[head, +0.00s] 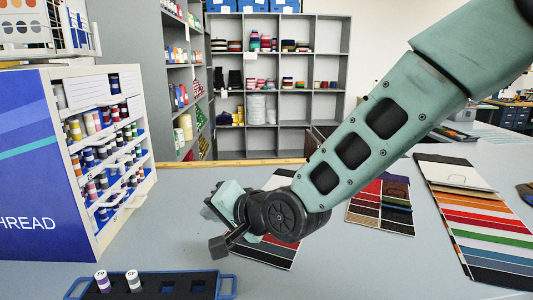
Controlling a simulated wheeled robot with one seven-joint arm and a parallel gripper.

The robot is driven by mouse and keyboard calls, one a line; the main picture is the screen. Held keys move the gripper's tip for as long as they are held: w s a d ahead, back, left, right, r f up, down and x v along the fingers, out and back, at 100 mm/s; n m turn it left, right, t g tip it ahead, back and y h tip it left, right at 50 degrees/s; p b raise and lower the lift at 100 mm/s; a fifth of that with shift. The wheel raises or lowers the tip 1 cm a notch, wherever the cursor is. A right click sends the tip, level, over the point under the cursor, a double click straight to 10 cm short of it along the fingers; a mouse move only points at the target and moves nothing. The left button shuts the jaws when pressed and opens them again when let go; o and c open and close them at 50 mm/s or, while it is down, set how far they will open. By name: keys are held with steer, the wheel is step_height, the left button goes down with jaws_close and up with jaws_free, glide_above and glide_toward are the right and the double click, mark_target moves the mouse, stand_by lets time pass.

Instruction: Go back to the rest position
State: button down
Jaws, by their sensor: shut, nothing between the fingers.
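My gripper (218,228) is at the end of my green arm, above the grey counter (170,225), left of the middle in the head view. It is seen from the side and partly behind its own wrist. It holds nothing. The arm reaches in from the upper right, and its wrist hangs in front of a swatch card (275,250), hiding part of it.
A thread rack (100,165) with many spools stands at the left. A blue-handled black tray (185,284) with two spools is at the front left. Swatch cards (480,220) lie at the right. Shelves (275,75) stand behind. Counter between rack and gripper is clear.

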steer(key=s+d+f+n+g+h, duration=0.1)
steer(key=s+d+n+h, duration=0.1)
steer(key=s+d, duration=0.2)
steer(key=s+d+f+n+g+h, duration=0.1)
steer(key=s+d+f+n+g, duration=0.1)
steer(key=s+d, duration=0.2)
steer(key=s+d+f+n+g+h, duration=0.1)
steer(key=s+d+n+h, duration=0.1)
steer(key=s+d, duration=0.2)
steer(key=shift+s+d+f+g+h+b, duration=0.2)
steer(key=shift+d+g+h+b, duration=0.1)
steer(key=shift+b, duration=0.05)
steer(key=s+d+f+n+g+h, duration=0.1)
steer(key=s+d+n+g+h, duration=0.2)
steer(key=s+d, duration=0.9)
steer(key=shift+n+g+h, duration=0.3)
steer(key=shift+n+h, duration=0.3)
steer(key=shift+n, duration=0.1)
steer(key=shift+f, duration=0.1)
